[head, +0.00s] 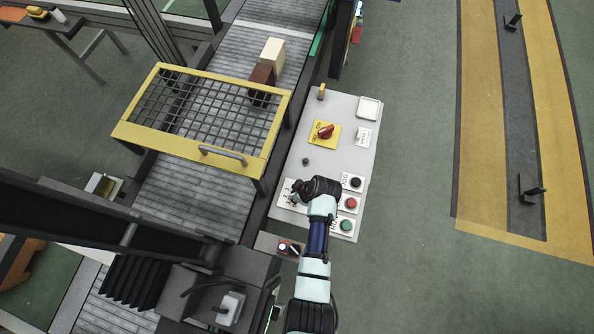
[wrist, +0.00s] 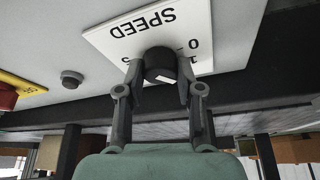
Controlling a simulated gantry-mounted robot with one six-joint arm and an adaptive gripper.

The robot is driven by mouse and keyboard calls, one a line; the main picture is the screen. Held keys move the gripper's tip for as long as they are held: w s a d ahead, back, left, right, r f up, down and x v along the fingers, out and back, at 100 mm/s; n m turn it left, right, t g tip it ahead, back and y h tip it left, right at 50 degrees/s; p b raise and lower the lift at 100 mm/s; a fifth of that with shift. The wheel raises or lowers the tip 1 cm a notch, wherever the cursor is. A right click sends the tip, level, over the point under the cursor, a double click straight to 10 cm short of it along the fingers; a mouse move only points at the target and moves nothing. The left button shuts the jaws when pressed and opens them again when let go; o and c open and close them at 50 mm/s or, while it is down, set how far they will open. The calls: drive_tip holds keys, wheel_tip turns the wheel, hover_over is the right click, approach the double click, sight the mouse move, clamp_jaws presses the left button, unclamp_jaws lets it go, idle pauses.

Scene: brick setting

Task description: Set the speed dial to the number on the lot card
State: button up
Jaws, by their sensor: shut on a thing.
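The speed dial (wrist: 160,62) is a round black knob with a white mark on it, in the wrist view. It stands on a white plate (wrist: 110,38) lettered SPEED, seen upside down. A 0 and a 1 show beside the knob; other digits are partly hidden by my fingers. My gripper (wrist: 160,82) is shut on the dial, one finger on each side. In the head view my gripper (head: 297,192) covers the dial, and part of the plate (head: 285,197) shows. A small white card (head: 365,137) lies on the panel; I cannot read it or tell whether it is the lot card.
The grey panel (head: 340,115) also carries a red knob on a yellow plate (head: 325,134), black, red (head: 350,203) and green (head: 346,225) buttons beside my wrist, and a white tray (head: 368,108). A conveyor with a yellow-framed mesh guard (head: 205,108) runs at left.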

drive_tip(key=m+p, duration=0.1)
drive_tip(key=m, duration=0.1)
drive_tip(key=m+t+h+p, duration=0.1)
drive_tip(key=m+p, duration=0.1)
drive_tip(key=m, duration=0.1)
drive_tip(key=shift+s+a+r+m+h, duration=0.1)
drive_tip(key=shift+a+r+m+h, duration=0.05)
drive_tip(key=shift+m+h, duration=0.15)
drive_tip(key=m+h+p, duration=0.1)
drive_tip(key=m, duration=0.1)
drive_tip(key=m+t+h, duration=0.1)
drive_tip(key=m, duration=0.2)
drive_tip(key=shift+a+p, duration=0.1)
drive_tip(key=shift+p, duration=0.3)
drive_tip(key=shift+m, duration=0.4)
drive_tip(key=shift+f, duration=0.2)
drive_tip(key=o, duration=1.2)
drive_tip(key=shift+c, duration=0.2)
drive_tip(key=v, duration=1.2)
